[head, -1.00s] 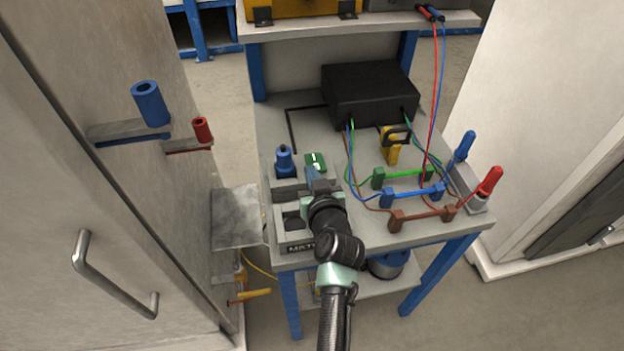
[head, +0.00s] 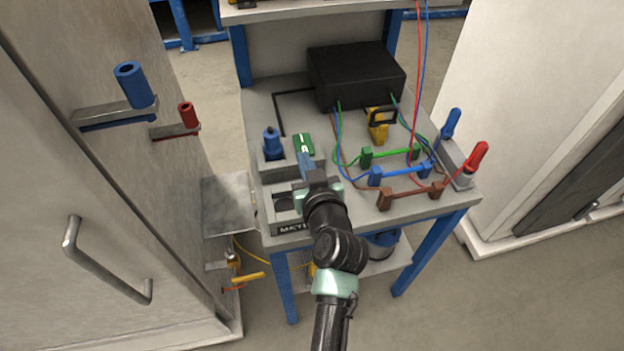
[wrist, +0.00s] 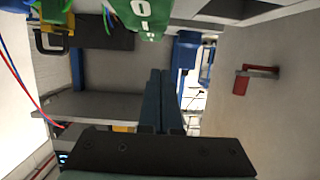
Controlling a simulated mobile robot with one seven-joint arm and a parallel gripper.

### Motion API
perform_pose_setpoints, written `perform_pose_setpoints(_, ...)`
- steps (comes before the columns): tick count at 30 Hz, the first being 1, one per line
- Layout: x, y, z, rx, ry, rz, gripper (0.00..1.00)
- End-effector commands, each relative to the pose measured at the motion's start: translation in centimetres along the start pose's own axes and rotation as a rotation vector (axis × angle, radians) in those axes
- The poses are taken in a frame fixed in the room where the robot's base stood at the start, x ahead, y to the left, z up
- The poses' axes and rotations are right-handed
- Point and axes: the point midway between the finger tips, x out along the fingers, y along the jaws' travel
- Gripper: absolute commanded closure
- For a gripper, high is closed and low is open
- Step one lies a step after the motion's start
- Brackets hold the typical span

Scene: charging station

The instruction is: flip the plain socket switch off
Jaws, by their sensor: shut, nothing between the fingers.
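The plain socket box (head: 270,171) sits on the left of the bench, with a blue plug (head: 272,142) standing in it. Beside the plug is a green switch plate (head: 303,144) with a white rocker and white marks. The plate also shows at the top edge of the wrist view (wrist: 148,14), where O and I marks can be read. The rocker's tilt is too small to tell. My gripper (head: 305,160) is shut and empty, just in front of the switch. I cannot tell whether it touches the switch. In the wrist view its fingers (wrist: 160,100) are together.
A front box with a partly covered label (head: 292,228) lies under my wrist. A cabinet with a handle (head: 100,260) stands at left.

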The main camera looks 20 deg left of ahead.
Motion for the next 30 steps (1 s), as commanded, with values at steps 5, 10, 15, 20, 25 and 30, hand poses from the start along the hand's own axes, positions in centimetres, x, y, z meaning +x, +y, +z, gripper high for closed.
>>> perform_pose_setpoints(5, -3.0, 0.0, 0.7, 0.002, 0.001, 0.002, 1.0)
perform_pose_setpoints(10, -4.7, 0.1, 0.9, 0.0, 0.001, 0.002, 1.0)
perform_pose_setpoints(15, -5.4, 0.0, 1.0, 0.0, 0.0, 0.0, 1.0)
perform_pose_setpoints(20, -5.4, 0.0, 1.0, -0.001, 0.0, 0.0, 1.0)
perform_pose_setpoints(25, -5.4, 0.0, 0.9, -0.001, 0.0, 0.0, 1.0)
perform_pose_setpoints(30, -5.4, 0.0, 0.9, -0.001, 0.0, 0.0, 1.0)
